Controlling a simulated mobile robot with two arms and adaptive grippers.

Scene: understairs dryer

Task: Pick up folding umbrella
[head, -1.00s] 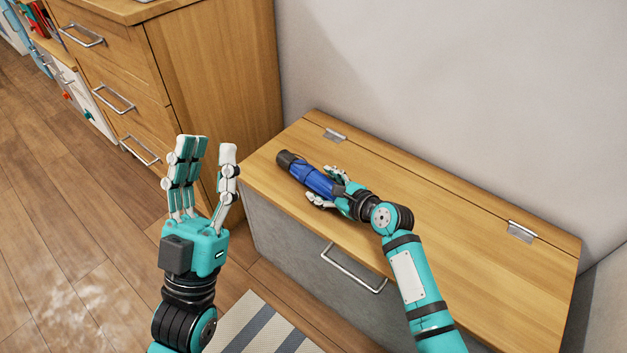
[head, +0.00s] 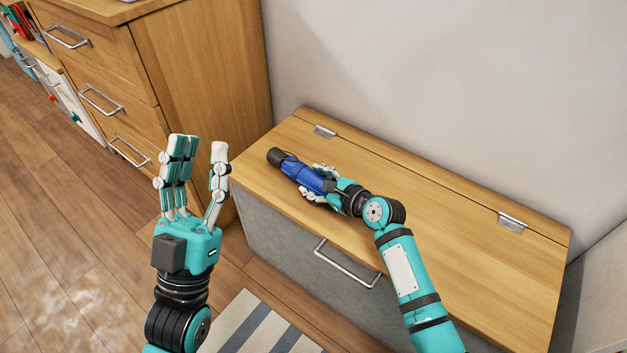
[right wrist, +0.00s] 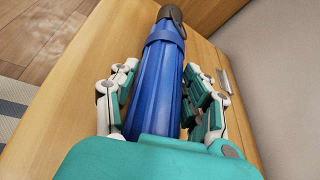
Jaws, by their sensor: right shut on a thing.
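The folding umbrella (head: 304,173) is blue with a dark end cap. It lies along the wooden lid of the chest, its capped end pointing to the upper left. My right gripper (head: 322,184) is shut on the umbrella, with fingers on both sides of it. In the right wrist view the umbrella (right wrist: 158,85) runs between the fingers of my right gripper (right wrist: 160,97), its dark cap at the top. I cannot tell whether it touches the lid. My left gripper (head: 201,165) is open and empty, raised in front of the drawer cabinet.
The chest (head: 450,222) has a wooden lid with metal hinges at the back and a bar handle (head: 347,264) in front. A wooden drawer cabinet (head: 200,80) stands to its left. A striped rug (head: 262,328) lies on the floor. The lid's right part is clear.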

